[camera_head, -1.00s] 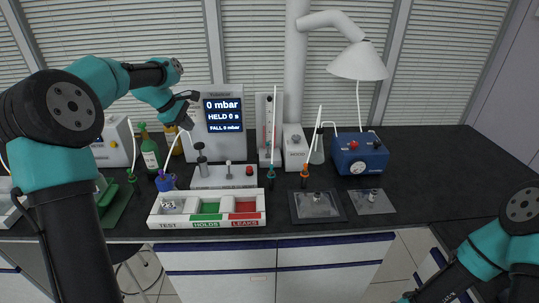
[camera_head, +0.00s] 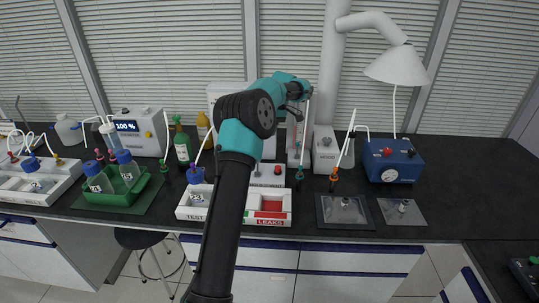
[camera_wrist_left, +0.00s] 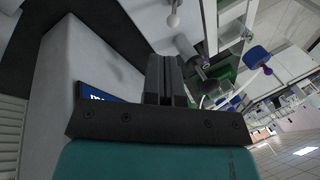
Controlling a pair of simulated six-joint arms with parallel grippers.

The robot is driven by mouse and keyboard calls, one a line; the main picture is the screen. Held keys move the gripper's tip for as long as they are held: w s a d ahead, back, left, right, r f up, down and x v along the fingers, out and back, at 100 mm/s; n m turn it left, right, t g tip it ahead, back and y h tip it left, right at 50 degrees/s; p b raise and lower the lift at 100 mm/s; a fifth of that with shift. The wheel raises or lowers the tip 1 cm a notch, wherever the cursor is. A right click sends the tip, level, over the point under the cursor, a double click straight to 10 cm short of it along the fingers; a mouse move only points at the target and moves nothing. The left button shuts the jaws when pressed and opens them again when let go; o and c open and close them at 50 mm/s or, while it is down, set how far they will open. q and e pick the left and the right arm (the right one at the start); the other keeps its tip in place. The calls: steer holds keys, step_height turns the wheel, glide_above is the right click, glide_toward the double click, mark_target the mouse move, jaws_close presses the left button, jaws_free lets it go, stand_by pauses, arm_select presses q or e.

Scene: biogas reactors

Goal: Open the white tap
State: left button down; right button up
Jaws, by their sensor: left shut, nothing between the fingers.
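I cannot make out a white tap for certain. In the wrist view a small white ball-ended knob (camera_wrist_left: 173,20) shows at the top, beyond the fingers; it may be the tap's handle. In the head view my left arm hides most of the pressure tester and its base. My left gripper (camera_head: 301,94) is in front of the upright gauge panel, high above the bench. In the wrist view its dark fingers (camera_wrist_left: 166,78) are shut and empty, apart from the knob. My right gripper is not in view.
A tray with a red compartment (camera_head: 268,219) stands at the bench's front, partly behind my arm. Stoppers, green (camera_head: 299,177) and orange (camera_head: 333,181), stand right of it. A blue pump box (camera_head: 389,160) is further right. A green bottle rack (camera_head: 112,190) is left.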

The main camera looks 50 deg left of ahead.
arm_select(q)
steer(key=x, duration=1)
steer(key=shift+w+d, duration=0.15)
stand_by(0.4)
